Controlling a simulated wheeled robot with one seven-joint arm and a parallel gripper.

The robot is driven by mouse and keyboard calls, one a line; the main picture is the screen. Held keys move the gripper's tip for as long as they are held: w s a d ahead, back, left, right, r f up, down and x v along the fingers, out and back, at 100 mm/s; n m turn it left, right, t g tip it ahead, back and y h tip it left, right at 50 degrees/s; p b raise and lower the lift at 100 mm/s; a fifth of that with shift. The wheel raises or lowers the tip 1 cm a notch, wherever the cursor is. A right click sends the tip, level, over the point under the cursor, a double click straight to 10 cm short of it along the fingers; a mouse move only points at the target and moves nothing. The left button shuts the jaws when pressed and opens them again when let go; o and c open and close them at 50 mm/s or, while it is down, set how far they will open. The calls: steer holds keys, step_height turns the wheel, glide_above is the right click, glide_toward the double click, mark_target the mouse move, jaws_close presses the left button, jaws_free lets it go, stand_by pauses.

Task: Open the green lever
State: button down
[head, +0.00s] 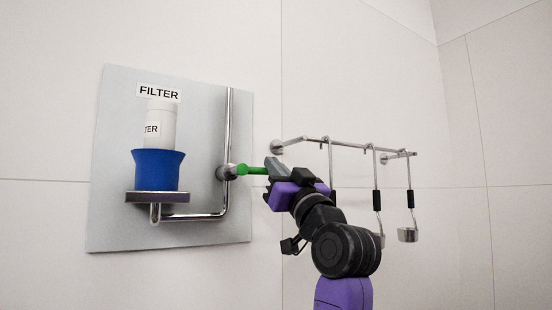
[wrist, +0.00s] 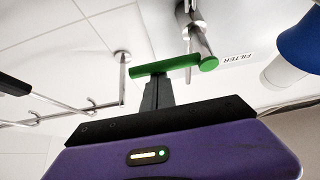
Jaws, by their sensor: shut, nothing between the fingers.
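The green lever (head: 252,170) sticks out to the right from a valve on a chrome pipe (head: 230,130), roughly level in the head view. In the wrist view the green lever (wrist: 168,66) lies across the tips of my gripper (wrist: 158,82). My gripper (head: 272,168) is at the lever's free end in the head view. Its fingers are shut together with nothing between them. The fingertips look to be at or against the lever; whether they touch it I cannot tell. The pipe runs on a grey panel (head: 115,150).
A blue cup (head: 158,170) with a white filter cartridge (head: 160,122) stands on a small shelf left of the lever. A wall rail (head: 345,146) with hanging ladles (head: 408,233) is at the right, behind my arm. The white wall above is clear.

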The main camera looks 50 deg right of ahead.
steer(key=shift+f+m, duration=0.1)
steer(key=shift+m, duration=0.2)
steer(key=a+f+m+g+h+b, duration=0.1)
steer(key=a+f+m+g+h, duration=0.2)
steer(key=m, duration=0.8)
steer(key=w+a+f+m+g+h+b, duration=0.1)
steer(key=f+m+g+h, duration=0.3)
steer(key=m+g, duration=0.4)
steer(key=shift+w+a+f+m+h, duration=0.25)
steer(key=shift+a+m+h, duration=0.25)
steer(key=shift+a+m, duration=0.7)
steer(key=shift+w+d+m, duration=0.15)
steer(key=shift+m, duration=0.15)
